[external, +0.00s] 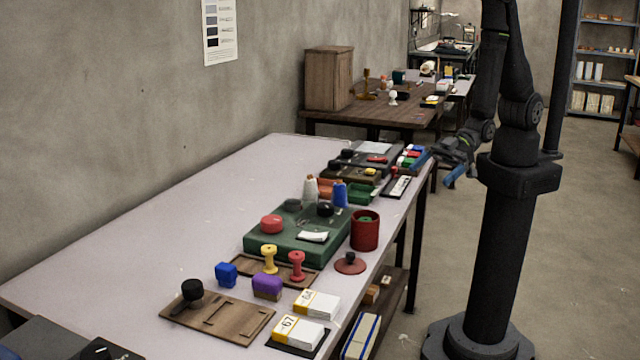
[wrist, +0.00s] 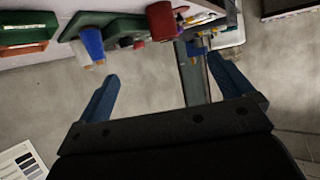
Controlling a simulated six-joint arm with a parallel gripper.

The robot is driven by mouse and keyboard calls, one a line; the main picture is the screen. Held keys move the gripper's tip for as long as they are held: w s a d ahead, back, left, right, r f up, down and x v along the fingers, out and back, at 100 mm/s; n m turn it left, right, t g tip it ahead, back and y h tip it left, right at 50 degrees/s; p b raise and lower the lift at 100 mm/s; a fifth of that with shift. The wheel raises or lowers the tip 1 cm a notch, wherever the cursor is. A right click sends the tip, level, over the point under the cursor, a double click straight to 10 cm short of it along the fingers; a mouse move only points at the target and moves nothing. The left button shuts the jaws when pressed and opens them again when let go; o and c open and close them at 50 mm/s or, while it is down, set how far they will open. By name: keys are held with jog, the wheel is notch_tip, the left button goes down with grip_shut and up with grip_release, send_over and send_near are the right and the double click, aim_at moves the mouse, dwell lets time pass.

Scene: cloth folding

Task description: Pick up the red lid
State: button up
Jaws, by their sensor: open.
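The red lid (external: 350,266) is a flat dull-red disc with a dark knob on top. It lies on the pale table near its right edge, just in front of a red cup (external: 364,232). My gripper (external: 452,178) is off the table's right side, well behind and apart from the lid. In the wrist view my gripper (wrist: 163,67) has its two blue fingers spread wide with nothing between them. The red cup (wrist: 162,22) shows upside down at the top there; I cannot make out the lid for certain.
A green case (external: 290,247) stands left of the cup, with a red knob and a black knob on it. Stamps, a wooden board (external: 217,318) and white boxes (external: 317,303) lie nearer the camera. The table's left part is clear.

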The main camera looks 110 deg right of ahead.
jog(key=c, duration=1)
jog(key=m+g+h, duration=0.3)
jog(key=g, duration=0.7)
send_near(351, 253)
jog(key=x, duration=0.3)
jog(key=shift+s+d, duration=0.1)
jog(key=shift+d, duration=0.1)
jog(key=shift+a+x, duration=0.15)
jog(key=shift+x, duration=1.25)
jog(key=shift+a+x, duration=0.15)
jog(key=shift+x, duration=1.25)
